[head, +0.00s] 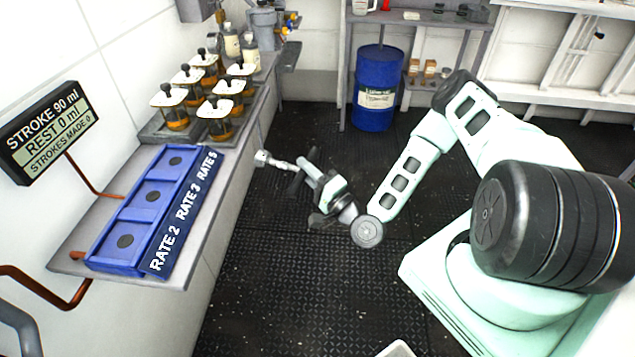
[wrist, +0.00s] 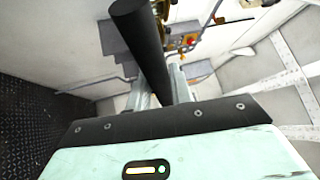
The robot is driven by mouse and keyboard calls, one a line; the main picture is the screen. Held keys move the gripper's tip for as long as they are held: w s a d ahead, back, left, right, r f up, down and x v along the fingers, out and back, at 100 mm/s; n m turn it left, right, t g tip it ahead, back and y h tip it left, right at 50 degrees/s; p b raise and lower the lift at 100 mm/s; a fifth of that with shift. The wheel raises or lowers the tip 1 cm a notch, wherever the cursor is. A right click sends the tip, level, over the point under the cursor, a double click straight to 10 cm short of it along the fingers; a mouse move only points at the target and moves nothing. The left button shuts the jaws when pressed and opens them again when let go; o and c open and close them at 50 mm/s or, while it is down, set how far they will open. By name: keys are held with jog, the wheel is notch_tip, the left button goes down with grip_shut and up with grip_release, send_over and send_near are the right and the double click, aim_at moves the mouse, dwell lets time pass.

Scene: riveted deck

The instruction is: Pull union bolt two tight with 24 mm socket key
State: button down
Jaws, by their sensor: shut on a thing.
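My gripper (head: 304,172) is held out over the open floor, to the right of the bench. It is shut on a tool, taken to be the socket key (head: 278,162). A silver shaft with a pale, wider end points left toward the bench edge, apart from it. In the wrist view, a thick black handle (wrist: 146,50) stands between the grey fingers of my gripper (wrist: 162,88). I cannot read the socket size. Small yellow and red fittings (head: 291,20) show at the far end of the bench and in the wrist view (wrist: 189,41). I cannot make out union bolt two.
A blue rack (head: 150,222) marked RATE 2, RATE 3 and RATE 5 sits on the bench (head: 178,277). Several amber jars (head: 218,118) stand behind it. A sign (head: 45,133) reads stroke 90 ml, rest 0 ml. A blue drum (head: 377,90) stands at the back.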

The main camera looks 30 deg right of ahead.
jog(key=w+a+r+n+y+p, duration=0.1)
jog(key=w+a+r+y+p, duration=0.1)
jog(key=r, duration=0.4)
jog(key=w+a+r+n+y+p, duration=0.1)
jog(key=w+a+r+n+p, duration=0.15)
jog(key=r, duration=0.45)
jog(key=s+a+r+n+g+y+p, duration=0.15)
jog(key=a+r+p, duration=0.25)
jog(key=a+r, duration=0.55)
jog(key=s+a+r+n+y+p, duration=0.1)
jog(key=a+r+y+p, duration=0.2)
jog(key=r, duration=1.1)
jog(key=s+a+r+n+g+y+p, duration=0.15)
jog(key=a+r+p, duration=0.25)
jog(key=a+r, duration=0.55)
jog(key=w+a+n+g+y+b, duration=0.1)
jog(key=n+g+y+b, duration=0.1)
jog(key=n, duration=0.6)
jog(key=w+a+r+n+g+y+b, duration=0.1)
jog(key=n+g+y+b, duration=0.1)
jog(key=n+g+b, duration=0.3)
jog(key=w+a+r+n+g+y+b, duration=0.1)
jog(key=n+g+b, duration=0.3)
jog(key=n, duration=0.9)
jog(key=shift+w+a+y+b, duration=0.1)
jog(key=shift+w+y+b, duration=0.1)
jog(key=shift+y+b, duration=0.95)
